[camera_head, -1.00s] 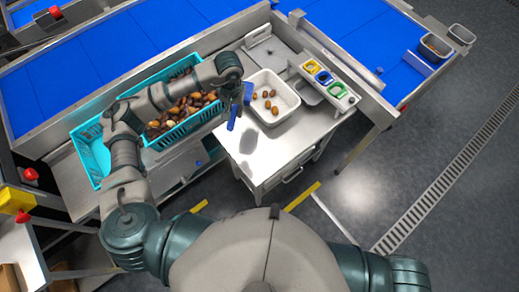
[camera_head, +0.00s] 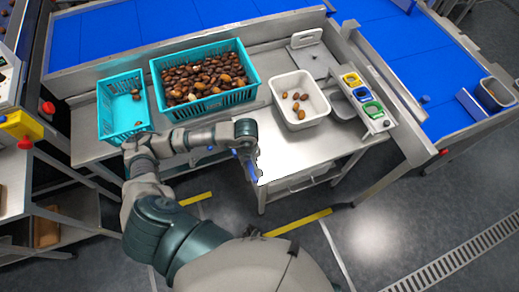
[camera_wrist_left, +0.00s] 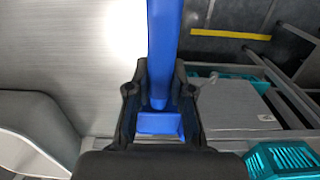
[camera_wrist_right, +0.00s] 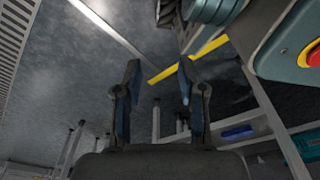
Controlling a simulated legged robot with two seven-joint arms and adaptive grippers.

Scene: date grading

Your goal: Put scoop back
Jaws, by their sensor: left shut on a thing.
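The blue scoop (camera_head: 253,171) is in my left gripper (camera_head: 247,152), which is over the front left part of the steel worktop (camera_head: 300,148). In the left wrist view, the scoop's blue handle (camera_wrist_left: 163,50) runs between the two fingers of the left gripper (camera_wrist_left: 160,85), which are shut on it. The scoop's far end is out of that view. My right gripper (camera_wrist_right: 158,80) shows only in the right wrist view. Its fingers are apart and empty, over the floor.
A teal crate full of dates (camera_head: 207,111) and a nearly empty teal crate (camera_head: 104,118) stand on the left. A white tub (camera_head: 281,108) with several dates stands on the worktop, beside a rack of coloured cups (camera_head: 376,123). The worktop's front is clear.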

